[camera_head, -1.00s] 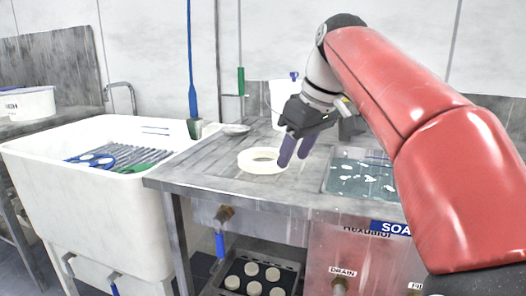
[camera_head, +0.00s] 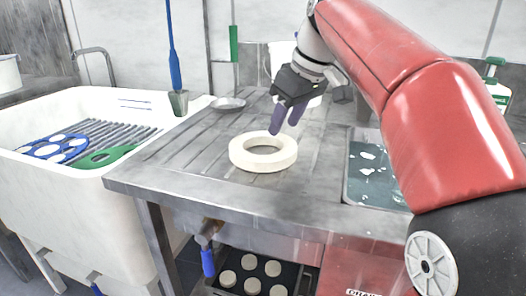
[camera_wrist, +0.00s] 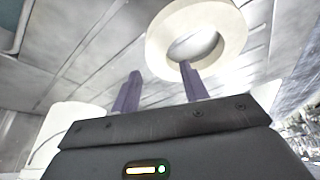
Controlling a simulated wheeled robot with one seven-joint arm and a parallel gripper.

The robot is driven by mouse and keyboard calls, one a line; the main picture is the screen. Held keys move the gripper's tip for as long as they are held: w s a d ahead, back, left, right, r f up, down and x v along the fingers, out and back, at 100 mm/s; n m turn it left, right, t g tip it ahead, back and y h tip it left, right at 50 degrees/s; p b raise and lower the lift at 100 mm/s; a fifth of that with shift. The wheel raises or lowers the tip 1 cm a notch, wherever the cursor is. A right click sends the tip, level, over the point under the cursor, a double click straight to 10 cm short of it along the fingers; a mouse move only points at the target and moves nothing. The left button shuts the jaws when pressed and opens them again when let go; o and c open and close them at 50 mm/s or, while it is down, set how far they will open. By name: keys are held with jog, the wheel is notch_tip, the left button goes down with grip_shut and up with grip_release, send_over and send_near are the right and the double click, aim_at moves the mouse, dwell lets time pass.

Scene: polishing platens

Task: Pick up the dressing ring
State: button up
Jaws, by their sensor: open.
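The dressing ring (camera_head: 263,163) is a thick cream-white ring lying flat on the grey metal drainboard (camera_head: 200,165). In the wrist view the ring (camera_wrist: 228,22) shows at the top, beyond my fingertips, with its open centre visible. My gripper (camera_head: 287,122) has two purple fingers pointing down, at the ring's far side in the head view.
A white sink (camera_head: 60,190) with a ribbed rack, a blue holder and a green tool is at left. A water basin (camera_head: 368,170) is at right. A small dish (camera_head: 228,104) lies behind. A tray of round pucks (camera_head: 252,272) sits below.

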aim_at(280, 137)
jog(key=x, duration=0.3)
jog(key=shift+w+f, duration=0.1)
jog(key=shift+f, duration=0.25)
grip_shut()
jog(key=shift+r, duration=0.1)
